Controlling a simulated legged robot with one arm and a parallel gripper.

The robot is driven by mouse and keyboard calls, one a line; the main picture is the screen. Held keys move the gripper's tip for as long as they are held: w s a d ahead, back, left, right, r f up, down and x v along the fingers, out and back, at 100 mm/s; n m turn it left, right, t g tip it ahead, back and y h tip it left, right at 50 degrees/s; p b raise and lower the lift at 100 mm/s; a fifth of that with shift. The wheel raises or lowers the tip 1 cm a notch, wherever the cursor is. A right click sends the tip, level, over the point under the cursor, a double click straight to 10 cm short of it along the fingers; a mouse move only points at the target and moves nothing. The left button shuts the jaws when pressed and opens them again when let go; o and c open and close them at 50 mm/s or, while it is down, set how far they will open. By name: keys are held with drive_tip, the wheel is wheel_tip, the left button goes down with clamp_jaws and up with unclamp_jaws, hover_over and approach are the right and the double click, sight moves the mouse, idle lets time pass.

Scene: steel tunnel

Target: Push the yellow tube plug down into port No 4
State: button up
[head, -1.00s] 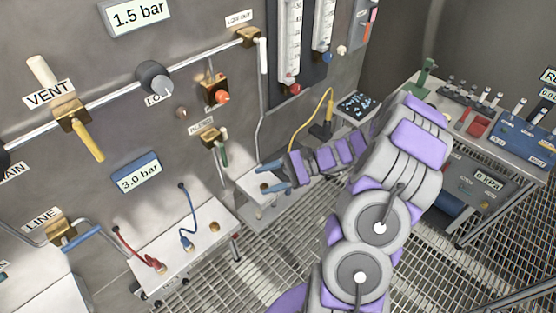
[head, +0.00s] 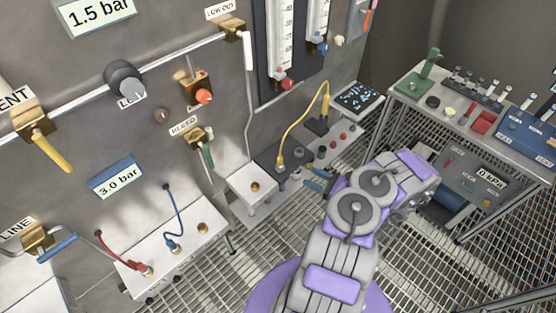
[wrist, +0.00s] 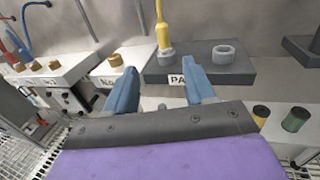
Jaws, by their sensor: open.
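The yellow tube plug (wrist: 163,38) stands upright in a grey ring on a dark block (wrist: 235,70), whose label begins "PA"; the rest is hidden by a finger. In the head view the plug (head: 281,160) hangs at the end of a yellow tube (head: 300,122). A white box with a brass port (wrist: 116,61) and a partly hidden "No" label is left of the block; its number cannot be read. It also shows in the head view (head: 240,196). My gripper (wrist: 160,86) is open and empty, its blue fingers in front of the block, apart from the plug.
A second, empty grey ring (wrist: 223,52) is on the dark block. A white box (head: 190,245) at left holds red and blue tubes. Small yellow and green cylinders (wrist: 295,119) stand right of my fingers. A bench with instruments (head: 470,120) is at right, above grated floor.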

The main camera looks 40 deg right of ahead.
sight(281, 162)
drive_tip(key=b+x, duration=0.2)
drive_tip(key=x, duration=0.9)
drive_tip(key=shift+w+d+f, duration=0.1)
drive_tip(key=shift+w, duration=0.05)
drive_tip(key=shift+w+a+r, duration=0.2)
drive_tip(key=shift+w+a, duration=0.25)
drive_tip(key=shift+w, duration=0.2)
drive_tip(key=shift+d+b+x, duration=0.2)
drive_tip(key=shift+b+x, duration=0.1)
drive_tip(key=shift+x, duration=0.8)
drive_tip(key=shift+d+b+x, duration=0.25)
drive_tip(key=shift+b+x, duration=0.05)
drive_tip(key=shift+x, duration=0.75)
drive_tip(key=shift+w+a+r, duration=0.1)
drive_tip(key=shift+c, duration=0.2)
drive_tip(key=shift+a, duration=0.1)
clamp_jaws()
